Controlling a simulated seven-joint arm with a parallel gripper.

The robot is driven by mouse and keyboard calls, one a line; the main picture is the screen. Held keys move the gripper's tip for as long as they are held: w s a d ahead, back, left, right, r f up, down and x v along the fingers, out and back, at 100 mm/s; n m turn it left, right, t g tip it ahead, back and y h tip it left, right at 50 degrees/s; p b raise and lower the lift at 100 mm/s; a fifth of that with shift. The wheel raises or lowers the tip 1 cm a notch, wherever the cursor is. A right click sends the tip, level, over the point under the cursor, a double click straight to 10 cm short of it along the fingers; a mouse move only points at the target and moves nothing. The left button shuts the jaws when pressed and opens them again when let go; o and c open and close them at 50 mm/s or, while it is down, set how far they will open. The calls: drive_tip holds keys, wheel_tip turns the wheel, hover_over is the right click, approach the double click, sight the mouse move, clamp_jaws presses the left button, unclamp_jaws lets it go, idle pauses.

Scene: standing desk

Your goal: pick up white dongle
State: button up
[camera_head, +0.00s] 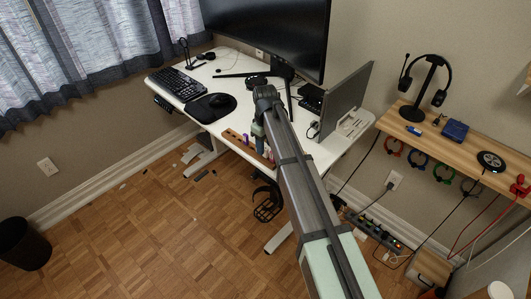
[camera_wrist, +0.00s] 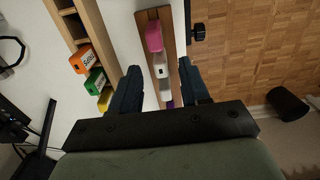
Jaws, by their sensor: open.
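A wooden strip (camera_wrist: 152,18) along the desk's edge holds several small sticks in a row. A pink one (camera_wrist: 154,38) is at the top in the wrist view. A white dongle (camera_wrist: 160,65) with a dark mark comes below it, then another whitish piece (camera_wrist: 165,93) and a purple one lower down. I cannot tell for sure which white piece the task names. My gripper (camera_wrist: 159,77) is open, its two dark fingers on either side of the strip, with nothing held. In the head view the strip (camera_head: 235,137) shows partly behind my arm.
A wooden rack (camera_wrist: 92,28) with orange (camera_wrist: 82,60), green (camera_wrist: 94,82) and yellow blocks is left of the fingers. The desk (camera_head: 205,113) also bears a keyboard (camera_head: 177,84), mouse pad, monitor (camera_head: 270,30) and grey panel (camera_head: 345,100). Open floor lies beyond the desk edge.

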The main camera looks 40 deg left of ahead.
sight(265, 157)
wheel_tip(265, 157, down, 3)
drive_tip(key=shift+d+f, duration=0.1)
drive_tip(key=shift+f, duration=0.05)
clamp_jaws()
idle(0.4)
